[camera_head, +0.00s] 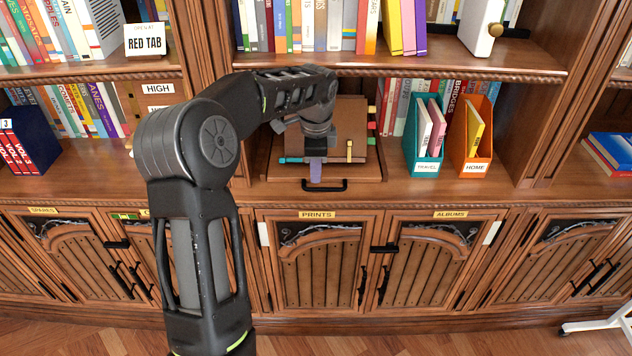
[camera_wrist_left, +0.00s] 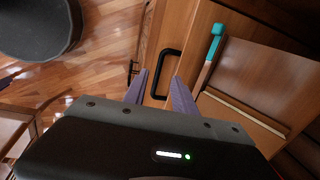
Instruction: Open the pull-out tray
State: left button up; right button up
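The pull-out tray (camera_head: 365,172) is a flat wooden board at the middle shelf, with a black bar handle (camera_head: 341,184) on its front. My left arm reaches over it from the left. My left gripper (camera_head: 316,180) points down at the handle and hides part of it. In the left wrist view, my purple fingers (camera_wrist_left: 160,72) are spread apart with the black handle (camera_wrist_left: 167,52) between and just beyond their tips. I cannot tell whether they touch it. The tray looks in, near the shelf's front edge. My right gripper is not in view.
A brown folder (camera_head: 350,112) with coloured tabs stands behind the tray. A teal book box (camera_head: 424,165) and an orange book box (camera_head: 472,165) stand to the right. Cabinet doors (camera_head: 318,270) lie below. The wooden floor (camera_head: 400,345) in front looks clear.

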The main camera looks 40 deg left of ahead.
aim_at(316, 188)
pick_arm(q)
jog(key=f, duration=0.4)
jog(key=w+f, duration=0.1)
jog(key=f, duration=0.1)
jog(key=shift+a+f+p, duration=0.3)
jog(key=shift+a+p, duration=0.1)
jog(key=shift+c, duration=0.4)
grip_shut()
dwell(0.6)
